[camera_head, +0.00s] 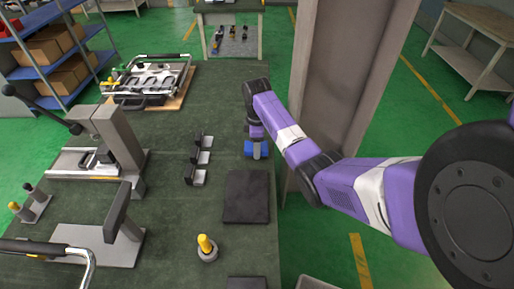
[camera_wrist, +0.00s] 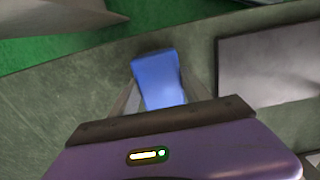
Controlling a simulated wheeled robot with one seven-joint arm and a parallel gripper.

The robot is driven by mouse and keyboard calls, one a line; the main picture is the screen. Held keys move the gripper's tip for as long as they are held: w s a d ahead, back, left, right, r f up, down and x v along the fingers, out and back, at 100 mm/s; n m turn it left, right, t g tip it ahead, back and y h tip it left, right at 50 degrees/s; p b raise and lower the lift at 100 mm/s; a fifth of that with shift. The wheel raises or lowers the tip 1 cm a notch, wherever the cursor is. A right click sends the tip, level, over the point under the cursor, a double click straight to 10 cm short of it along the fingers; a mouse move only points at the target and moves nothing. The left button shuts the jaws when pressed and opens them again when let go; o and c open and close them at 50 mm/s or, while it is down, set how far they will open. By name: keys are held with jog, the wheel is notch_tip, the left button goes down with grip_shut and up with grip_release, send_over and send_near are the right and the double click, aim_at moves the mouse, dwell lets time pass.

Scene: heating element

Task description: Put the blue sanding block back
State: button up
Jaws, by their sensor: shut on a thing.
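The blue sanding block (camera_head: 249,149) is at the end of my arm in the head view, over the green-grey table near its right edge. In the wrist view the blue block (camera_wrist: 158,79) stands between the two fingers of my gripper (camera_wrist: 160,95), which is shut on it. In the head view my gripper (camera_head: 257,150) is small and partly hidden by the block and the wrist. I cannot tell whether the block touches the table top.
A dark flat pad (camera_head: 246,197) lies just in front of the block. Several small metal brackets (camera_head: 199,160) stand to its left. A yellow-handled tool (camera_head: 206,246) stands nearer. A grey pillar (camera_head: 340,90) rises right of the table. Clamping fixtures (camera_head: 105,150) fill the left side.

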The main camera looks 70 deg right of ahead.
jog(key=shift+f, duration=0.5)
jog(key=shift+f, duration=0.2)
jog(key=o, duration=1.3)
notch_tip(320, 180, up, 12)
jog(key=shift+r, duration=0.25)
